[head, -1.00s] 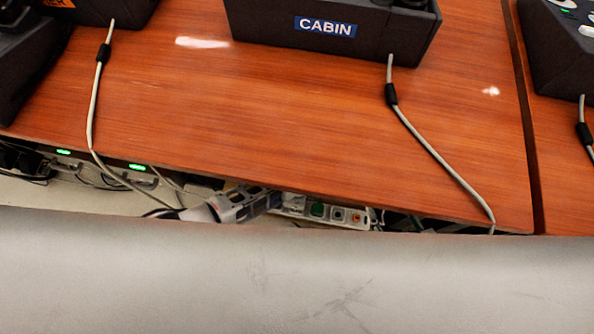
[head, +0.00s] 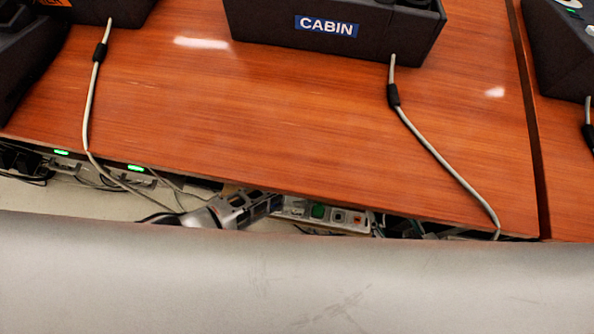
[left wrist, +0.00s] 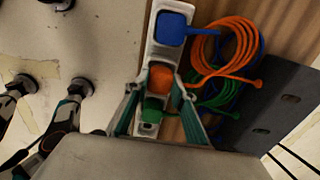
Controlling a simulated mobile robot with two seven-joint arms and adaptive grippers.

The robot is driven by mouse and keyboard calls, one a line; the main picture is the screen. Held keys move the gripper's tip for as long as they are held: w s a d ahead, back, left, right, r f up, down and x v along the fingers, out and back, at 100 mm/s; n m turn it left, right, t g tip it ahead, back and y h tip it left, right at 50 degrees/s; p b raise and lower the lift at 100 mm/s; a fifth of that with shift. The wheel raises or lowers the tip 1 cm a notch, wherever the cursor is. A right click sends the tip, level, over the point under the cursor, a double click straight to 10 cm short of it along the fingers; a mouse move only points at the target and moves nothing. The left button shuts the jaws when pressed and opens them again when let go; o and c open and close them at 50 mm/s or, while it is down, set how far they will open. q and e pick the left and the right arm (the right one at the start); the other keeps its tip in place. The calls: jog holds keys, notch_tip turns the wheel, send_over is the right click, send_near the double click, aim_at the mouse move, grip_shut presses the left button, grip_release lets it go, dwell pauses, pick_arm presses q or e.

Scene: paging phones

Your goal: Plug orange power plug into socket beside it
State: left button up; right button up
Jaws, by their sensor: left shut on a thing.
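In the left wrist view the orange plug (left wrist: 160,77) is between the fingertips of my left gripper (left wrist: 158,88), which is shut on it. The plug is over the white power strip (left wrist: 151,130); I cannot tell whether it is seated in a socket. A blue plug (left wrist: 171,27) is on the strip above it in the picture, and a green plug (left wrist: 152,108) is below it. In the head view my left gripper (head: 262,206) is under the table edge, beside a white strip (head: 296,209); the plug is hidden there. My right gripper is not in view.
Coiled orange (left wrist: 232,68), blue and green cables lie right of the strip, by a dark grey panel (left wrist: 275,98). The wooden tabletop (head: 250,120) overhangs the strip area. Thin cables (head: 440,160) hang over its edge. A grey surface (head: 300,280) hides the front.

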pick_arm(q)
jog(key=shift+f, duration=0.25)
jog(key=o, duration=1.2)
jog(key=shift+s+r, duration=0.1)
jog(key=shift+r, duration=3.8)
